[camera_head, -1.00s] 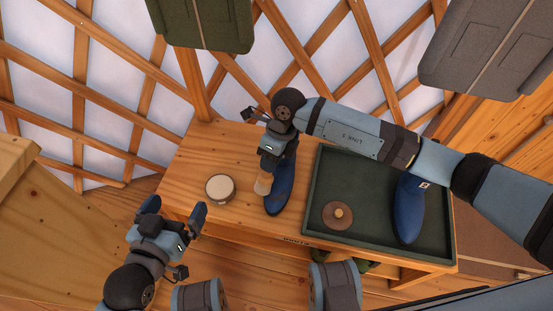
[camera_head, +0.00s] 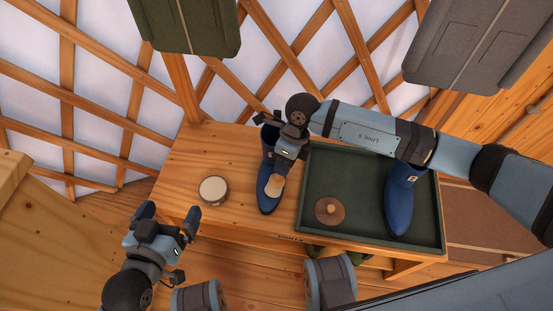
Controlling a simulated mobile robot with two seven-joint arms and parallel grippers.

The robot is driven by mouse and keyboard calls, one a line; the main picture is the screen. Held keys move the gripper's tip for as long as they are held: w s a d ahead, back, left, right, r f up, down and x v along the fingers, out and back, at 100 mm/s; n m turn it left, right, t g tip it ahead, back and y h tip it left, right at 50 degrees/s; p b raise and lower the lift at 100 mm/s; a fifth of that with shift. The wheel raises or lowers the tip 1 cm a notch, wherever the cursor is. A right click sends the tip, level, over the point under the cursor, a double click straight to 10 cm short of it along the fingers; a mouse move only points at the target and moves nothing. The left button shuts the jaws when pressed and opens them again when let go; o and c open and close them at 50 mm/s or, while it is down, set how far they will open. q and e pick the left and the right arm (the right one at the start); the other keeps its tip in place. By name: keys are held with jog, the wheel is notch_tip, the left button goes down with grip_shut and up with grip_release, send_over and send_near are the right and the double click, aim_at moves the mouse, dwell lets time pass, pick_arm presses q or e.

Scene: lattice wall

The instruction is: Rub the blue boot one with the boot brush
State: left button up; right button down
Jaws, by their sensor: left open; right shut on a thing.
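One blue boot (camera_head: 268,201) stands on the wooden bench, left of the tray. A second blue boot (camera_head: 399,205) stands in the tray's right part. My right gripper (camera_head: 281,171) is shut on a pale wooden piece, seemingly the boot brush (camera_head: 274,186), at the front of the left boot. The brush appears to be against or just over the boot; its bristles are hidden, so contact is unclear. The gripper covers part of this boot's shaft. My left gripper (camera_head: 170,214) is open and empty, low in front of the bench's left end.
A green tray (camera_head: 362,228) fills the bench's right half and holds a brown disc with a knob (camera_head: 329,211). A round pale-topped tin (camera_head: 213,190) sits on the bench (camera_head: 185,165), left of the boot. A lattice wall stands behind.

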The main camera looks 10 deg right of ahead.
jog(key=shift+w+a, duration=0.25)
jog(key=shift+a, duration=0.85)
jog(key=shift+a+f, duration=0.15)
jog(key=shift+f, duration=0.1)
jog(key=d, duration=0.1)
jog(key=s+d, duration=0.1)
jog(key=d+p, duration=0.1)
jog(key=d, duration=0.1)
jog(key=shift+s, duration=0.3)
dwell(1.1)
jog(key=shift+r, duration=0.15)
